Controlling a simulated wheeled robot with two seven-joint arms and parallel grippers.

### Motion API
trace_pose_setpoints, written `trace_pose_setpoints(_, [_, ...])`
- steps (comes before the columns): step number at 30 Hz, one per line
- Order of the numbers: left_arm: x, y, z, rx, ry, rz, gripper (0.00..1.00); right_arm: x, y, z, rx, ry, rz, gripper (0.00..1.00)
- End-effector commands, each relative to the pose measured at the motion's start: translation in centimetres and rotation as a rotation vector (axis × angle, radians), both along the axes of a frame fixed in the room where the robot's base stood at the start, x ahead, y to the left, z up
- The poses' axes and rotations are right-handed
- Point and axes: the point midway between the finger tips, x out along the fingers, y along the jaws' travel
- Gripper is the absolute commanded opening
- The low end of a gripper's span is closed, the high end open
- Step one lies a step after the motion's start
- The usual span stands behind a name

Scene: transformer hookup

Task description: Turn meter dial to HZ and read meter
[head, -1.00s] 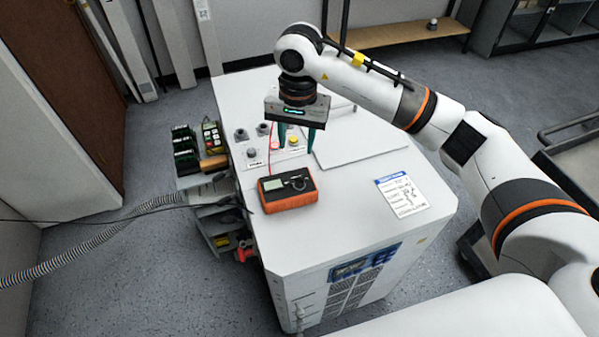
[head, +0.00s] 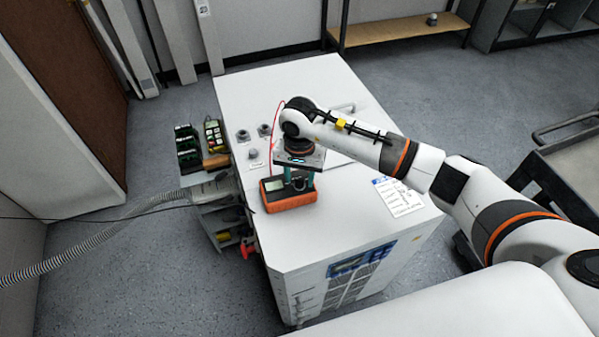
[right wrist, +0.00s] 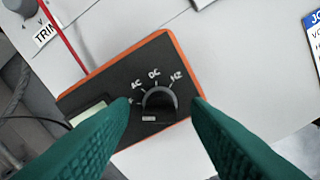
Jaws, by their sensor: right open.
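The orange-cased meter (head: 286,205) lies on the white cabinet top, with a small screen (head: 273,185) at its left. In the right wrist view its dark face shows a round black dial (right wrist: 160,102) with the labels AC, DC and HZ around it; HZ is at the upper right. I cannot tell which label the dial points to. My right gripper (head: 300,183) is open above the meter, pointing down. In the right wrist view its green fingers (right wrist: 160,106) stand on either side of the dial, apart from it as far as I see.
The white cabinet top (head: 330,235) is clear in front of the meter. A printed card (head: 402,198) lies to the right. Knobs (head: 253,153) stand behind the meter, and a red lead (right wrist: 62,38) runs near it. Shelves with small devices (head: 213,135) hang on the left side.

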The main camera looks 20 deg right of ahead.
Motion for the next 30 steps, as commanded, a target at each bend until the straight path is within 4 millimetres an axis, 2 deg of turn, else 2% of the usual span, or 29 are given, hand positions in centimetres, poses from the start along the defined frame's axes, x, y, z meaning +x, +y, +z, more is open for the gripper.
trace_pose_setpoints(5, [0.0,0.0,0.0,0.0,0.0,0.0,0.0,0.0,0.0,0.0,0.001,-0.001,0.0,0.44])
trace_pose_setpoints(13, [0.0,0.0,0.0,0.0,0.0,0.001,0.0,0.0,0.0,0.0,0.001,-0.001,0.0,0.01])
trace_pose_setpoints(23, [0.0,0.0,-0.7,0.001,0.0,0.001,0.0,0.1,0.0,-0.1,0.001,-0.001,-0.043,0.0])
trace_pose_setpoints(30, [0.0,0.0,-2.5,0.001,0.001,0.002,0.0,0.1,-0.1,-0.3,0.0,-0.002,-0.184,0.0])
